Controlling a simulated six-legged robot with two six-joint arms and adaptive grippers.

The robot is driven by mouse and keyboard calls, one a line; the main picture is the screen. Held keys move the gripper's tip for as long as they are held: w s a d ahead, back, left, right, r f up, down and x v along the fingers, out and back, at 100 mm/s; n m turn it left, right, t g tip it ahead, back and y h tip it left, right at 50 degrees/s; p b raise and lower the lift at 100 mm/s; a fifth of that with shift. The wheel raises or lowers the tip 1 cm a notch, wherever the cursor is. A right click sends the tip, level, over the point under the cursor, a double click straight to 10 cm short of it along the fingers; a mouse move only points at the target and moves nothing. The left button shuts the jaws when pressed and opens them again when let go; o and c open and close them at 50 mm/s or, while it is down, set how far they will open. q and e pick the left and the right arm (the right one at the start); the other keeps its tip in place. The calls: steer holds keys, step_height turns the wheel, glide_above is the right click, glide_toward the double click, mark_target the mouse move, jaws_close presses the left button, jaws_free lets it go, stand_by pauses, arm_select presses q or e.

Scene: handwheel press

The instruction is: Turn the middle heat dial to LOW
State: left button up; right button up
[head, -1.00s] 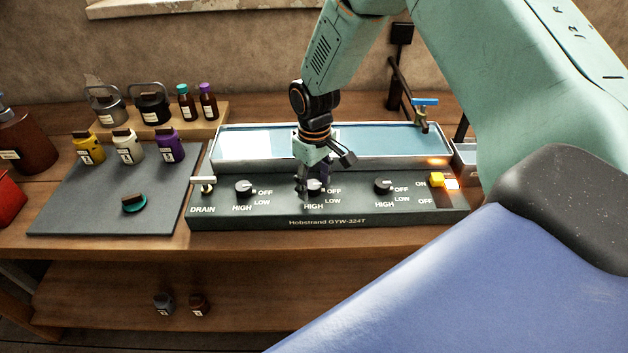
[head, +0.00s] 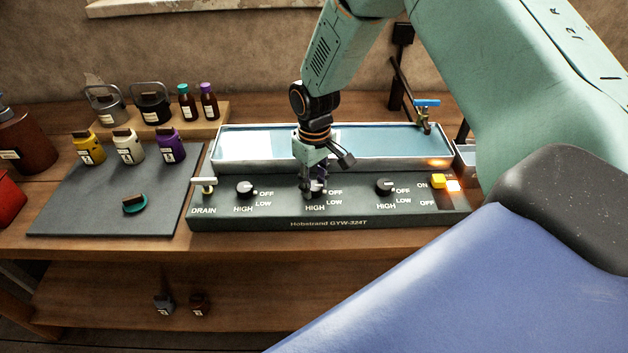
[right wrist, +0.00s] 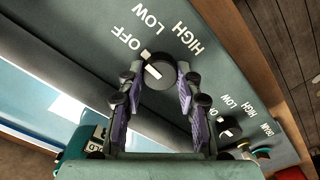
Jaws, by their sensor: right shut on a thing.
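The middle heat dial (right wrist: 160,70) is a round black knob on the dark front panel of the Hobstrand unit (head: 340,223). Its white pointer mark lies on the side toward OFF; LOW and HIGH are printed further round. My right gripper (head: 314,190) reaches down onto this dial from above. In the right wrist view, its purple-padded fingers (right wrist: 157,82) stand on either side of the knob and are shut on it. In the head view the fingers partly hide the dial. My left gripper is not in view.
The left dial (head: 245,189) and right dial (head: 384,187) flank the middle one. A drain lever (head: 206,185) is at far left, a yellow switch (head: 438,181) by a glowing light at right. A water-filled tray (head: 400,143) lies behind. Jars (head: 129,146) stand on a grey mat at left.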

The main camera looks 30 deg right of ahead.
mark_target(315, 186)
steer(key=m+p, duration=0.3)
steer(key=m, duration=0.1)
steer(key=shift+s+r, duration=0.1)
steer(key=shift+s, duration=0.05)
steer(key=shift+m+p, duration=1.3)
steer(key=shift+m, duration=0.8)
steer(key=o, duration=1.1)
steer(key=shift+o, duration=0.2)
steer(key=shift+r, duration=0.25)
step_height(315, 186, up, 11)
steer(key=shift+r, duration=0.15)
